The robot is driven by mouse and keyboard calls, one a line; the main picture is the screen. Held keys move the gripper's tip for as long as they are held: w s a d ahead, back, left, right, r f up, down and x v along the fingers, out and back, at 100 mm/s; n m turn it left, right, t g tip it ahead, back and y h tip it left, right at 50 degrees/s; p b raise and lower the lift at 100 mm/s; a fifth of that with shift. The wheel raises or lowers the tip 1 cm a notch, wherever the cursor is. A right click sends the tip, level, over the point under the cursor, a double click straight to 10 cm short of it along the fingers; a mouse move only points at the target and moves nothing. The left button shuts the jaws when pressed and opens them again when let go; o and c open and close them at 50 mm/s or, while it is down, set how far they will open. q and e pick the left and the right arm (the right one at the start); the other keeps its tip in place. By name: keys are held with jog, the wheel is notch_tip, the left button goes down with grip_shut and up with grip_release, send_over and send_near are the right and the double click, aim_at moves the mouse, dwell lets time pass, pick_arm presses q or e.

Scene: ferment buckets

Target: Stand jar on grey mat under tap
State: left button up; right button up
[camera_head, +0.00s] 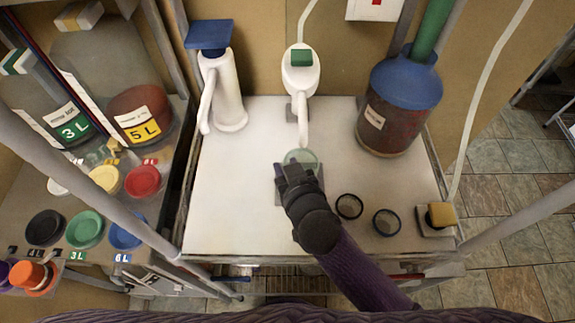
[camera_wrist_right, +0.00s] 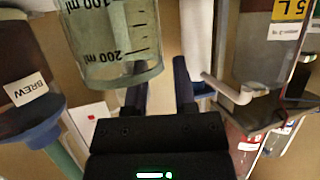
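The jar (camera_head: 303,157) is clear, greenish glass and looks upright at the far side of the grey mat (camera_head: 283,197), below the tap's spout (camera_head: 302,128). Its base is partly hidden by my gripper, so I cannot tell whether it rests fully on the mat. My right gripper (camera_head: 295,172) is over the mat, just on the near side of the jar. In the right wrist view its two dark fingers (camera_wrist_right: 160,85) are apart with nothing between them. The jar, with its volume marks (camera_wrist_right: 110,40), is beside and overlapping one finger there. My left gripper is not in view.
A white pump bottle with a blue top (camera_head: 222,95) stands back left, and a blue-topped brew vessel (camera_head: 395,105) back right. Two dark rings (camera_head: 349,206) lie right of my gripper. The white table's left part is clear.

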jog(key=shift+r, duration=0.3)
jog(key=p+v, duration=0.5)
jog(key=v, duration=0.7)
